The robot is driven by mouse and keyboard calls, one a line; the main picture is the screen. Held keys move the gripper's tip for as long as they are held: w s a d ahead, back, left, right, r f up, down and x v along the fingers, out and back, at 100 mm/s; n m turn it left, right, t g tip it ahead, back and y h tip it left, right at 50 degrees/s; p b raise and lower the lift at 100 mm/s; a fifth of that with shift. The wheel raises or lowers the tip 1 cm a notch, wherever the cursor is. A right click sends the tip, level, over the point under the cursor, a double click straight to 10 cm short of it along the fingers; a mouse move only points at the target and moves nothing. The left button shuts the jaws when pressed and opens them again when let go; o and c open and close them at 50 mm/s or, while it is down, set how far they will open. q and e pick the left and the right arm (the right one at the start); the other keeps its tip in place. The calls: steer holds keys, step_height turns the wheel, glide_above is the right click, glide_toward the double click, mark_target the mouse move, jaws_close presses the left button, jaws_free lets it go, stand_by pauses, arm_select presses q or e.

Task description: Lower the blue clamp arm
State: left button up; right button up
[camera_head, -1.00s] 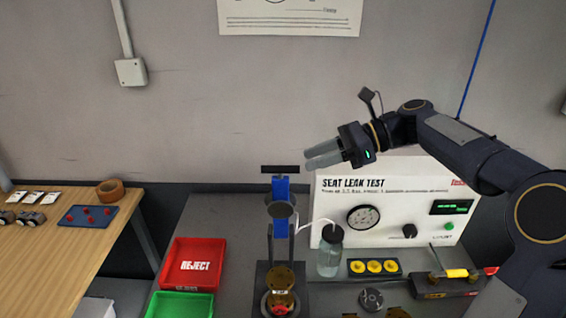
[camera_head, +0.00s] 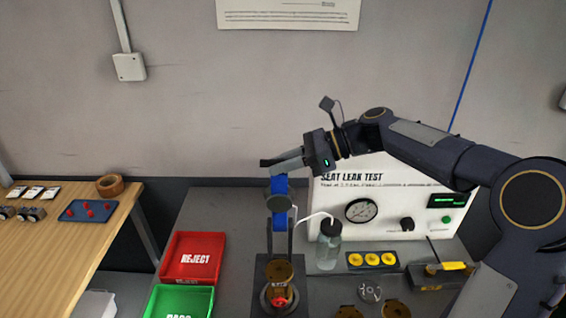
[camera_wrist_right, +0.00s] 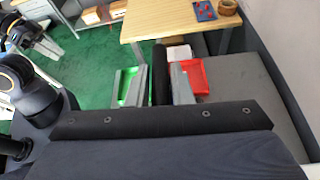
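The blue clamp arm (camera_head: 279,186) stands upright above the test fixture, with a black crossbar handle (camera_head: 266,162) at its top and a round dark pad below. A brass valve part (camera_head: 279,270) sits in the fixture under it. My right gripper (camera_head: 286,160) is at the handle, coming from the right. In the right wrist view the black bar (camera_wrist_right: 160,75) lies between the two fingers, which stand close on both sides; whether they press on it is unclear. My left gripper is not in view.
The seat leak test box (camera_head: 390,195) and a bottle (camera_head: 329,245) stand right of the clamp. A red reject tray (camera_head: 175,277) and a green tray (camera_head: 160,308) lie to the left. A wooden table (camera_head: 75,245) is farther left.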

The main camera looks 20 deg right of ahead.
jaws_close()
steer(key=s+a+f+n+t+b, duration=0.2)
steer(key=s+f+n+b, duration=0.15)
steer(key=s+b, duration=0.45)
steer(key=s+a+f+n+t+b, duration=0.2)
steer(key=s+f+b, duration=0.3)
steer(key=b, duration=0.5)
steer(key=s+f+n+t+b, duration=0.1)
steer(key=s+f+n+b, duration=0.2)
steer(key=f+b, duration=0.4)
steer(key=s+a+f+n+t+b, duration=0.1)
steer(key=f+b, duration=0.6)
steer(key=b, duration=1)
steer(key=shift+s+a+f+n+t, duration=0.15)
steer(key=shift+s+a+n+t, duration=0.15)
steer(key=shift+s+n+t, duration=0.7)
steer(key=shift+s+n+g, duration=0.15)
steer(key=shift+n+g, duration=0.15)
steer(key=shift+n, duration=0.15)
